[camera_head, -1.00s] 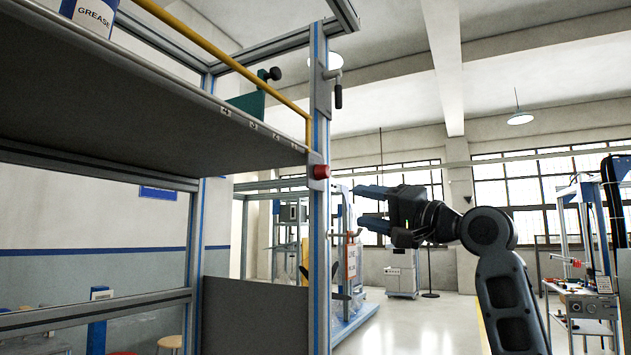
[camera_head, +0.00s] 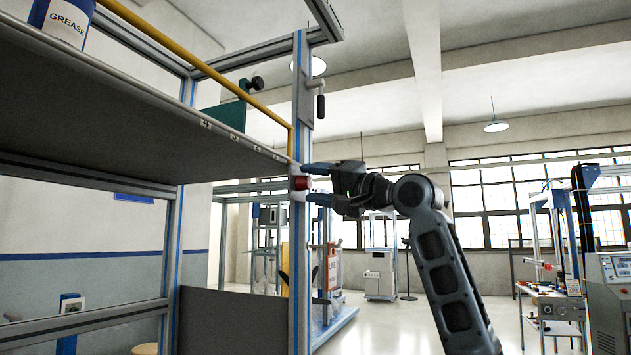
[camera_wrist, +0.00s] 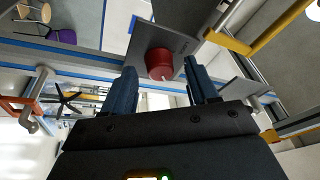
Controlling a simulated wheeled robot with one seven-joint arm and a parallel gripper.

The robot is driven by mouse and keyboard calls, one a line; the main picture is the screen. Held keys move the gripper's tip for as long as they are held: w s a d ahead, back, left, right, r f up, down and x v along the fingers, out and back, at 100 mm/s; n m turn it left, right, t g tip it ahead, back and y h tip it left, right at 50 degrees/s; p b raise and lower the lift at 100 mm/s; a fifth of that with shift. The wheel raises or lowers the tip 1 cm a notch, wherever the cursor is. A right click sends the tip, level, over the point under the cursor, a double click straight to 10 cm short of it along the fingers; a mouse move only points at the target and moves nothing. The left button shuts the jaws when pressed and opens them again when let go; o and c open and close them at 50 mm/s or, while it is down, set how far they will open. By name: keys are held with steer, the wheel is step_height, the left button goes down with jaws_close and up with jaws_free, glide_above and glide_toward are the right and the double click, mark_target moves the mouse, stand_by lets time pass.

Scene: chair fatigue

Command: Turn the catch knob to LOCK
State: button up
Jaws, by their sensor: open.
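The red round knob (camera_head: 302,183) sits on a grey plate on the upright post at the shelf's right corner. In the wrist view the knob (camera_wrist: 159,63) shows a small white mark at its lower edge. My gripper (camera_head: 308,184) is open, with one finger above the knob and one below it in the head view. In the wrist view my gripper's fingers (camera_wrist: 163,84) point towards the knob, which lies between their lines near the tips. I cannot tell whether either finger touches it.
A crank-like handle (camera_head: 318,96) hangs on the post (camera_head: 299,250) above the knob. A yellow rail (camera_head: 205,45) runs along the shelf (camera_head: 100,105), which carries a grease can (camera_head: 62,20).

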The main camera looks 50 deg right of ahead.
steer(key=shift+w, duration=0.1)
steer(key=c, duration=1)
steer(key=shift+c, duration=0.2)
steer(key=shift+n, duration=0.3)
steer(key=n+y+b, duration=0.2)
steer(key=n+b, duration=0.1)
steer(key=n, duration=0.1)
steer(key=shift+f, duration=0.2)
steer(key=n+y+b, duration=0.1)
steer(key=n, duration=0.2)
steer(key=n+y+b, duration=0.1)
steer(key=n+b, duration=0.1)
steer(key=n, duration=0.1)
steer(key=shift+d+y, duration=0.15)
steer(key=shift+y, duration=0.15)
steer(key=n+y, duration=0.1)
steer(key=n, duration=0.2)
steer(key=n+g+b, duration=0.1)
steer(key=n, duration=0.2)
steer(key=shift+w+r+y, duration=0.1)
steer(key=shift+r+y, duration=0.05)
steer(key=shift+y, duration=0.25)
steer(key=n+g+y, duration=0.1)
steer(key=n, duration=0.2)
steer(key=n+g+y, duration=0.1)
steer(key=n, duration=0.2)
steer(key=shift+d+r+n+b, duration=0.1)
steer(key=shift+d+n+b, duration=0.05)
steer(key=shift+n+b, duration=0.2)
